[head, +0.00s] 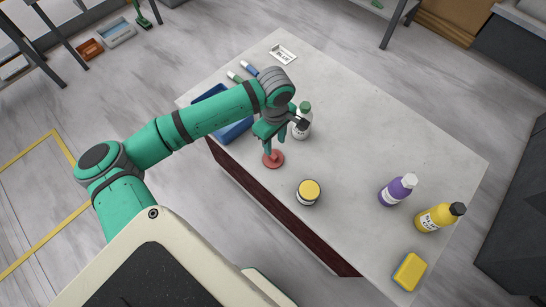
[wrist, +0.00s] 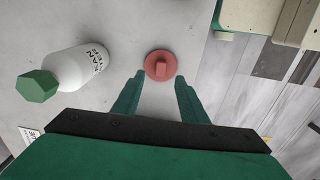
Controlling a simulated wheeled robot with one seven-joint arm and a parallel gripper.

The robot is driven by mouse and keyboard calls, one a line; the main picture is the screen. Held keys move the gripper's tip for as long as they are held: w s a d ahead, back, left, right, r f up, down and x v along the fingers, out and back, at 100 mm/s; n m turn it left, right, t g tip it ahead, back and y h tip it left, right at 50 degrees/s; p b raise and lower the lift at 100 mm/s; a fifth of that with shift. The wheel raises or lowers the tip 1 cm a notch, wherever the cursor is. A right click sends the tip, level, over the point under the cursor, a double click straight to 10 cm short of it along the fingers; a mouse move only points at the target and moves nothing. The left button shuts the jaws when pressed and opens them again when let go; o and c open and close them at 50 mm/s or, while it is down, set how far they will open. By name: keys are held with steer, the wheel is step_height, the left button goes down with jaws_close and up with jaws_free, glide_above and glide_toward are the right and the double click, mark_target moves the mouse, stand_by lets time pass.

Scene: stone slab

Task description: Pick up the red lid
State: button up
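The red lid (head: 273,159) lies flat on the stone slab near its front-left edge in the head view. It is round with a raised block-shaped knob, which shows clearly in the wrist view (wrist: 160,66). My gripper (head: 268,147) is just above the lid or beside it; the exact height is hard to tell. In the wrist view my gripper (wrist: 160,78) is open, its two green fingers spread wide with nothing between them. The lid lies just beyond the fingertips, roughly centred between them.
A white bottle with a green cap (wrist: 75,69) stands close to the gripper. A yellow-lidded jar (head: 308,192) stands right of the lid. A blue tray (head: 235,131) is partly behind my arm. Purple (head: 397,190) and yellow (head: 439,217) bottles and a sponge (head: 409,272) are farther right. The slab's middle is clear.

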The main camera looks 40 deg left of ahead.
mark_target(273, 155)
steer(key=shift+s+a+f, duration=0.1)
steer(key=shift+a+f, duration=0.05)
steer(key=shift+f, duration=1.8)
steer(key=shift+a+f, duration=0.1)
steer(key=shift+f, duration=1.85)
steer(key=shift+c, duration=0.6)
jaws_close()
